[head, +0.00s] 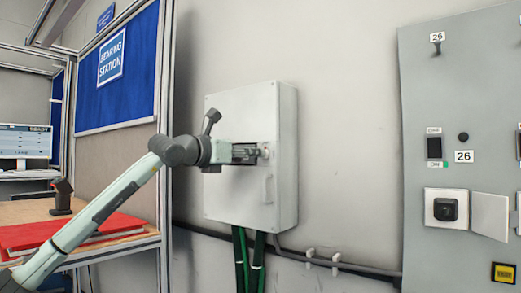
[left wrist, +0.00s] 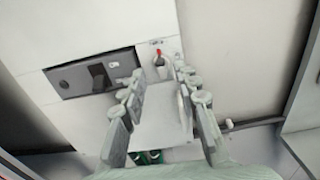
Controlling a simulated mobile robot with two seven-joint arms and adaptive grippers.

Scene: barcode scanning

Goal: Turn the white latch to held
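The white latch (left wrist: 160,60) is a small piece with a red mark, on the front of a pale grey wall box (head: 228,197), beside a dark recessed panel (left wrist: 72,77). In the head view the latch area (head: 266,151) lies just past my left fingertips. My left gripper (head: 250,153) is in front of the box, its fingers pointing at it. In the left wrist view its two fingers (left wrist: 160,72) are spread apart, with the latch just beyond the tips and nothing clearly held. Whether a finger touches the latch cannot be told. My right gripper is in neither view.
A pale bar handle (head: 268,190) sits low on the box. Green cables (head: 240,258) drop below it. A grey panel (head: 417,110) with switches stands at right. A red folder (head: 110,228) lies on a bench at left, beside a metal frame post (head: 165,90).

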